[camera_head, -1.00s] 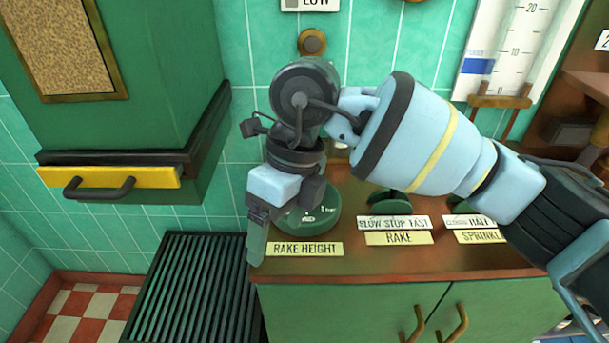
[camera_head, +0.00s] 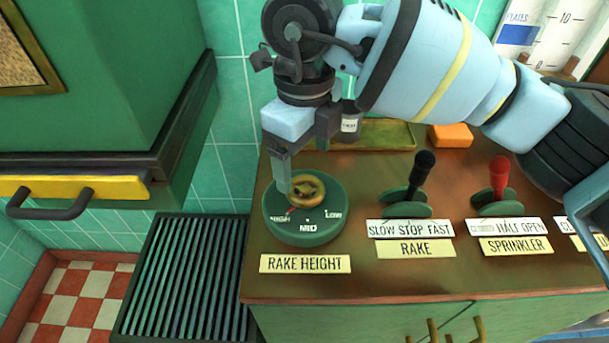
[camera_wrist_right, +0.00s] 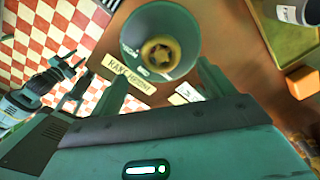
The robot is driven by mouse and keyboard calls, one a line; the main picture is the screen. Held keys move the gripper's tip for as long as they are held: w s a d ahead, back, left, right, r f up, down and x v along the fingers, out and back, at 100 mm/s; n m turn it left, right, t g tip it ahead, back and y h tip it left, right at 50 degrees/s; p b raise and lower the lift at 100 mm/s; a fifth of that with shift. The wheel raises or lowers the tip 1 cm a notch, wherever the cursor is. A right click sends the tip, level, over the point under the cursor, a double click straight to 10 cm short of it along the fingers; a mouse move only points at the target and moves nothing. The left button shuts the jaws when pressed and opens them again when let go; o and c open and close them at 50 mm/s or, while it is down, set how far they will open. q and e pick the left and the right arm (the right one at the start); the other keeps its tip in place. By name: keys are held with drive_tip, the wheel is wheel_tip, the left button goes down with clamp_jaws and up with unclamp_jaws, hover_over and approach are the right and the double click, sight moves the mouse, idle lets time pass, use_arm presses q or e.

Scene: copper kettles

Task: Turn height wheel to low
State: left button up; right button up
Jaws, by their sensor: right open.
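The height wheel (camera_head: 306,189) is a small brass handwheel on a round green dial (camera_head: 305,228) marked HIGH, MID and LOW. A red mark on the dial shows near HIGH. My right gripper (camera_head: 283,185) points down at the wheel's left side; the far finger is hidden in the head view. In the right wrist view its two fingers (camera_wrist_right: 163,88) are apart, and the wheel (camera_wrist_right: 160,54) lies ahead of the gap, with nothing between the fingers. Contact cannot be told. My left gripper (camera_wrist_right: 74,61) shows small at the wrist view's left, its jaws unclear.
A RAKE HEIGHT label (camera_head: 305,264) lies before the dial. The black rake lever (camera_head: 420,175) and red sprinkler lever (camera_head: 498,178) stand to the right. A tray (camera_head: 375,135) and orange block (camera_head: 452,135) are behind. A green cabinet with a yellow-fronted drawer (camera_head: 75,187) is left.

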sight(305, 186)
wheel_tip(305, 186, down, 6)
drive_tip(key=shift+r, duration=0.15)
idle(0.3)
drive_tip(key=c, duration=1)
